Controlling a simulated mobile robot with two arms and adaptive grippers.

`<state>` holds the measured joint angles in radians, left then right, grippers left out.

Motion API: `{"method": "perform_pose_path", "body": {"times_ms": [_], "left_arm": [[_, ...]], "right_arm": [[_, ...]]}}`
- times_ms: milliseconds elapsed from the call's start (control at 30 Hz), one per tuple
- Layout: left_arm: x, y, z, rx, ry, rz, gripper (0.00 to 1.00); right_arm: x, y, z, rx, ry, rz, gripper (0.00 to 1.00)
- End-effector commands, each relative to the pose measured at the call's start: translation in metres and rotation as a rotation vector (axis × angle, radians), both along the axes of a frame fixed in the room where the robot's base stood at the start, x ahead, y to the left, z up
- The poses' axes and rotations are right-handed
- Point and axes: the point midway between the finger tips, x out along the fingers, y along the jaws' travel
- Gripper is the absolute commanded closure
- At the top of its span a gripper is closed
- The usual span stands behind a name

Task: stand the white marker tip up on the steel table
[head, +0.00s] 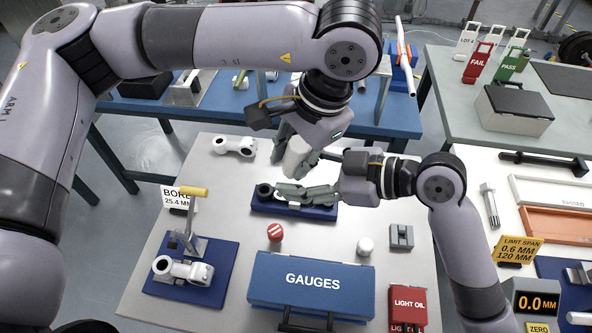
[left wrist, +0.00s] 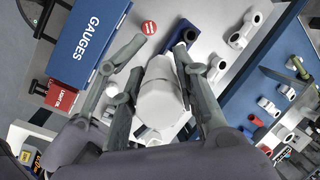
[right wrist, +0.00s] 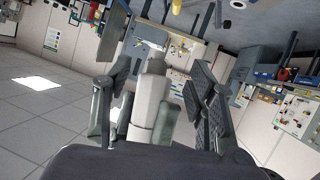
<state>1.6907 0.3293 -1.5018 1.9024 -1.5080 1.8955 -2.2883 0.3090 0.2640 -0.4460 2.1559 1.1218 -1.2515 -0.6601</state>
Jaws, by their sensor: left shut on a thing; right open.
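The white marker (head: 296,156) is held by my left gripper (head: 292,144) above the steel table (head: 220,186). In the left wrist view the marker (left wrist: 160,100) appears as a thick white body between the fingers. My right gripper (head: 305,193) is open just below and beside it, its fingers pointing left. In the right wrist view the marker (right wrist: 150,105) stands between the spread fingers of the right gripper (right wrist: 160,95), nearer the left finger; I cannot tell whether they touch. Which end is the tip is unclear.
A blue block (head: 262,208) lies under the grippers. The blue GAUGES case (head: 313,283), a red striped round piece (head: 275,232), a small white cylinder (head: 365,246), a grey block (head: 401,236) and a red LIGHT OIL can (head: 408,303) stand nearer. A blue fixture (head: 215,290) is at left.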

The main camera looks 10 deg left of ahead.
Motion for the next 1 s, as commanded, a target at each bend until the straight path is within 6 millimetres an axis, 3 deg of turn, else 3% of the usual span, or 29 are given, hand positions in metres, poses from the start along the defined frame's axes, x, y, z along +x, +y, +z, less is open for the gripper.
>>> {"method": "perform_pose_path", "body": {"times_ms": [433, 1000], "left_arm": [[0.0001, -0.0001, 0.0001, 0.0, 0.0, 0.0, 1.0], [-0.0003, 0.0, 0.0, 0.001, 0.001, -0.002, 1.0]], "right_arm": [[0.002, 0.011, -0.0047, 0.0, 0.0, 0.001, 0.48], [0.0024, 0.0104, -0.0046, 0.0, 0.0, -0.001, 0.85]]}}
